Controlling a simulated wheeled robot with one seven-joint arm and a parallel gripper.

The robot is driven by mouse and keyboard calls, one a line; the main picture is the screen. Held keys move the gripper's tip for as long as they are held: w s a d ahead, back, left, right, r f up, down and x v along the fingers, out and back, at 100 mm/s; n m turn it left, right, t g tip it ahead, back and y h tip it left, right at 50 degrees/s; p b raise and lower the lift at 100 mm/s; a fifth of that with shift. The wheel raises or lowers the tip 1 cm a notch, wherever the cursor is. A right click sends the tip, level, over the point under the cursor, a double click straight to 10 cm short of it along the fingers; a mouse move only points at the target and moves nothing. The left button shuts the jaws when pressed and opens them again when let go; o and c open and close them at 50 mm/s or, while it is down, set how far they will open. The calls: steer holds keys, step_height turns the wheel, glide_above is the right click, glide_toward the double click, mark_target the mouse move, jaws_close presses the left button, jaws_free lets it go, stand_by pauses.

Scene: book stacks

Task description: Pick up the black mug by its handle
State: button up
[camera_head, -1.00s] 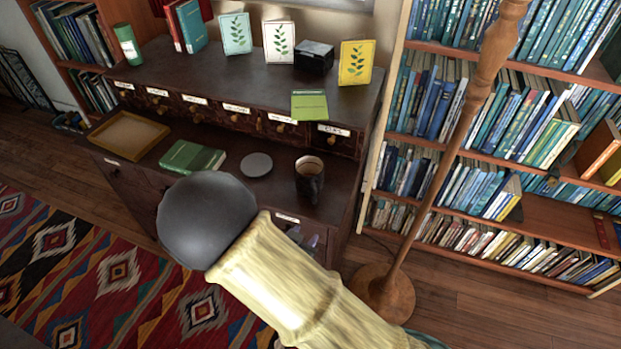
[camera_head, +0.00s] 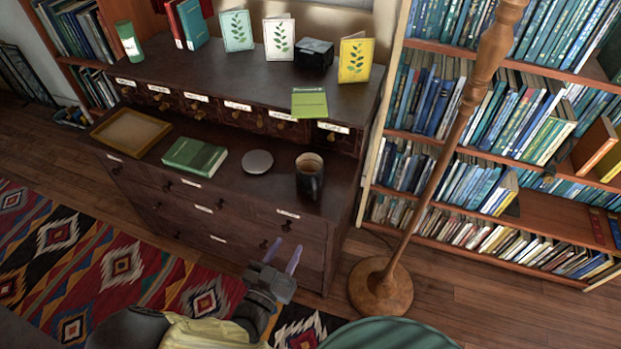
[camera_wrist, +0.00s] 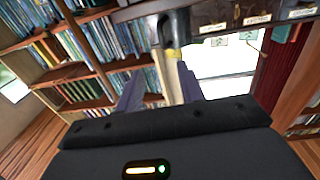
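The black mug (camera_head: 309,182) stands upright near the right end of the dark cabinet's lower ledge (camera_head: 240,190), in the head view. Its handle seems to be on the side facing me. My gripper (camera_head: 282,258) is in front of the cabinet's drawers, lower than the mug and clear of it. Its two purple-grey fingers are apart with nothing between them. In the wrist view my gripper (camera_wrist: 160,90) also shows open. That view looks upside down, and a dark shape past the fingers is probably the mug (camera_wrist: 174,28).
A grey disc (camera_head: 257,162), a green book (camera_head: 194,157) and a wooden tray (camera_head: 130,131) lie left of the mug. A wooden lamp pole (camera_head: 440,165) on a round base stands to the right, before the bookshelf (camera_head: 540,205). Patterned rug lies at left.

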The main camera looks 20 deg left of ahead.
glide_toward(313, 194)
steer(key=w+f, duration=0.1)
steer(key=w, duration=0.2)
steer(key=shift+w+d+p, duration=0.1)
steer(key=shift+d+p, duration=0.25)
steer(key=shift+d, duration=0.15)
steer(key=shift+a, duration=0.1)
steer(key=shift+w+d+r+p, duration=0.15)
steer(key=shift+w+p, duration=0.05)
steer(key=shift+w, duration=1.1)
steer(key=shift+w+d+r+p, duration=0.15)
steer(key=shift+w, duration=1.2)
steer(key=shift+w, duration=0.15)
steer(key=shift+d, duration=0.1)
steer(key=c, duration=0.7)
steer(key=shift+s+a, duration=0.25)
jaws_close()
